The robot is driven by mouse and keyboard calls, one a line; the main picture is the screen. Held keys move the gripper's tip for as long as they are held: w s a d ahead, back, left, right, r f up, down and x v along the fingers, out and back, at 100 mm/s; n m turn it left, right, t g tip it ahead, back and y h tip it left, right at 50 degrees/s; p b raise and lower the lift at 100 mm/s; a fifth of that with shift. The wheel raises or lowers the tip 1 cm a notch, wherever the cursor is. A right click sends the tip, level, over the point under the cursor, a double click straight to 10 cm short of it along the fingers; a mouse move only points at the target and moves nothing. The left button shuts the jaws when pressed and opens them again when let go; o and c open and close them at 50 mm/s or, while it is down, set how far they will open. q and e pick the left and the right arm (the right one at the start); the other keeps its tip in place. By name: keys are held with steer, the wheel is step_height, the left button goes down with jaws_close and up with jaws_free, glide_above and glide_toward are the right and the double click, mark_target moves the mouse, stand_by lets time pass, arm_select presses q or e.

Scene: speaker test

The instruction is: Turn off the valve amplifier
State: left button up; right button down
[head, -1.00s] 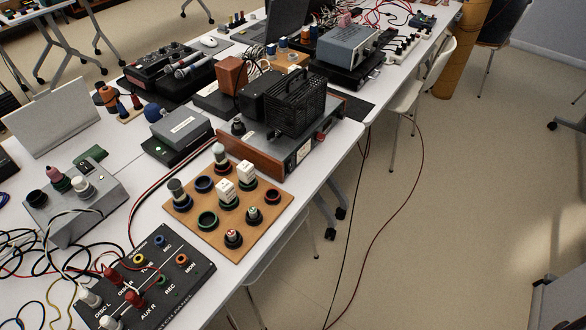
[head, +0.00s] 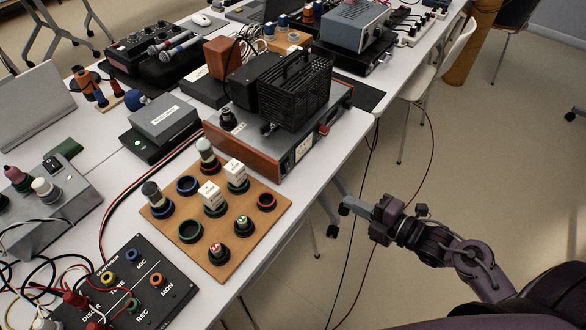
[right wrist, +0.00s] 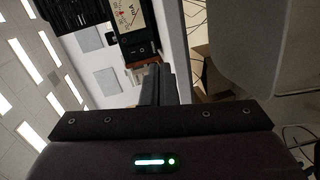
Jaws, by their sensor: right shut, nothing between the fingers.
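The valve amplifier (head: 243,150) stands on the white table, with a black cage on top, a wooden side and a red knob (head: 324,130) at its front edge. Its front panel is seen only at a slant in the head view. In the right wrist view, a cream VU meter (right wrist: 130,14) and a small black switch (right wrist: 142,50) show beyond the fingers; its setting is too small to tell. My right gripper (head: 346,194) is shut and empty, beside the table edge, apart from the amplifier and to its lower right. It also shows in the right wrist view (right wrist: 158,72). My left gripper is out of view.
A wooden board (head: 252,238) with knobs and coloured rings lies in front of the amplifier. A black labelled panel (head: 175,299) and a grey box (head: 166,118) stand nearby. Cables hang past the table edge.

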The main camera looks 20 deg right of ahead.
steer(key=a+r+n, duration=0.1)
steer(key=a+r+n+y, duration=0.1)
steer(key=r, duration=0.1)
steer(key=shift+r, duration=0.15)
steer(key=shift+w, duration=0.1)
steer(key=p, duration=0.1)
glide_toward(288, 170)
steer(key=x, duration=0.7)
